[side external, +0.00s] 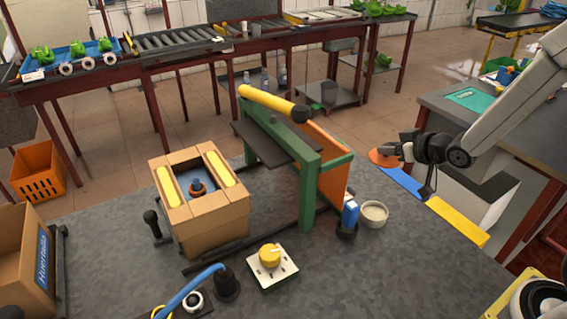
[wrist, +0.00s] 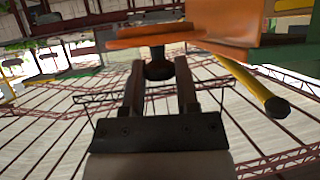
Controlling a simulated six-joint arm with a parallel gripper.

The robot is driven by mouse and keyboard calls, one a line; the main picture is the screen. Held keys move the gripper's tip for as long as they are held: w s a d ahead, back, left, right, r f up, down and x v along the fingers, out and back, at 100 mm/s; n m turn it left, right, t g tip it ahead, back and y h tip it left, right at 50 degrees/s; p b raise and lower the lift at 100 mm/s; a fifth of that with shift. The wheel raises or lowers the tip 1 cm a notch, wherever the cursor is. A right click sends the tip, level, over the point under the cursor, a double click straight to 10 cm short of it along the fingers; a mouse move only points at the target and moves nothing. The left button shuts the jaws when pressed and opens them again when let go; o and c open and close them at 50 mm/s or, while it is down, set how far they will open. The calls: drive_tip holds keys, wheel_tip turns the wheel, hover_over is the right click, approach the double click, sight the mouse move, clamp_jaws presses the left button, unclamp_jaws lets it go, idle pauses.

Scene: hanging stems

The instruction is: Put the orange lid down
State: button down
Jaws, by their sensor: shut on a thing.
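The orange lid (side external: 382,158) is a flat disc, held in the air near the right edge of the grey table. My gripper (side external: 405,152) is beside it, at its right. In the wrist view, the two dark fingers (wrist: 159,88) are shut on the lid's dark knob, with the orange lid (wrist: 150,42) beyond the fingertips. The lid touches nothing but the gripper in the side view. How its far face sits is hidden.
A green frame (side external: 308,190) with an orange panel (side external: 338,172) and yellow roller (side external: 268,101) stands left of the lid. A white bowl (side external: 373,214) and blue-topped item (side external: 349,216) sit below. A cardboard box (side external: 203,220) stands farther left.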

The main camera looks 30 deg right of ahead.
drive_tip(key=shift+w+f+m+h, duration=0.15)
drive_tip(key=shift+m+h, duration=0.35)
drive_tip(key=shift+f, duration=0.1)
drive_tip(key=s+f, duration=0.4)
drive_tip(key=f, duration=0.1)
drive_tip(key=shift+r, duration=0.1)
